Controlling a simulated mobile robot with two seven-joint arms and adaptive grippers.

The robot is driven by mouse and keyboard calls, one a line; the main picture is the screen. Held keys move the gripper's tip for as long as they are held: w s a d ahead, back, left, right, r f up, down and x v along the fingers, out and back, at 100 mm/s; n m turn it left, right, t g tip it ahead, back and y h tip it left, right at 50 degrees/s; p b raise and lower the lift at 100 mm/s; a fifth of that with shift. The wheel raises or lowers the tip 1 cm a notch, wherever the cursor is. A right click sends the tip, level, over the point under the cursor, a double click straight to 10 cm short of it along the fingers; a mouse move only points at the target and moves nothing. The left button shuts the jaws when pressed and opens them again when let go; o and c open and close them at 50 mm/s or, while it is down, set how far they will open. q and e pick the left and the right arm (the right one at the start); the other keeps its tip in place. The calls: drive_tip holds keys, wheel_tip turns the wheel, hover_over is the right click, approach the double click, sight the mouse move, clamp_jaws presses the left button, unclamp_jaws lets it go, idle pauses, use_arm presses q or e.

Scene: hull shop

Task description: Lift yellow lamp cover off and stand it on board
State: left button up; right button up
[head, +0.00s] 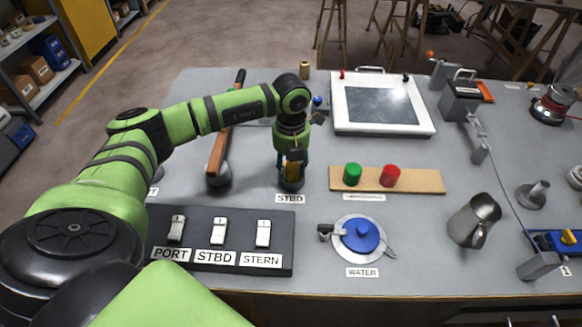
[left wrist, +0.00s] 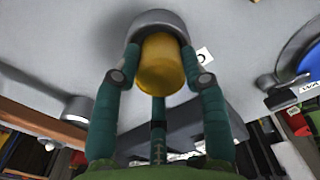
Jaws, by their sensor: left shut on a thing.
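The yellow lamp cover (head: 294,165) is at the lamp behind the STBD label (head: 290,199), mostly hidden by my fingers in the head view. My left gripper (head: 290,172) points down and is shut on it. In the left wrist view the yellow cover (left wrist: 160,66) sits between my fingers, against or in the grey lamp base (left wrist: 158,19); I cannot tell whether it is seated. The wooden board (head: 424,181) lies to the right, bearing a green cover (head: 353,174) and a red cover (head: 390,176). My right gripper is not in view.
A switch panel (head: 200,240) and a blue-knobbed WATER valve (head: 361,236) are nearer me. A wooden-handled lever (head: 218,155) stands left of the lamp. A framed hatch (head: 381,127) lies behind the board, a metal jug (head: 473,220) to its right. The board's right end is bare.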

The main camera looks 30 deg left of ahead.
sight(291, 167)
use_arm(q)
drive_tip(key=r, duration=0.2)
drive_tip(key=r+b, duration=0.1)
drive_tip(key=shift+s+d+r, duration=0.2)
drive_tip(key=shift+s+r, duration=0.05)
drive_tip(key=shift+r, duration=0.05)
drive_tip(key=s+d+r+b, duration=0.2)
drive_tip(key=s+d+r, duration=0.4)
drive_tip(key=s, duration=0.3)
drive_tip(key=shift+d+r, duration=0.15)
drive_tip(key=shift+r, duration=0.2)
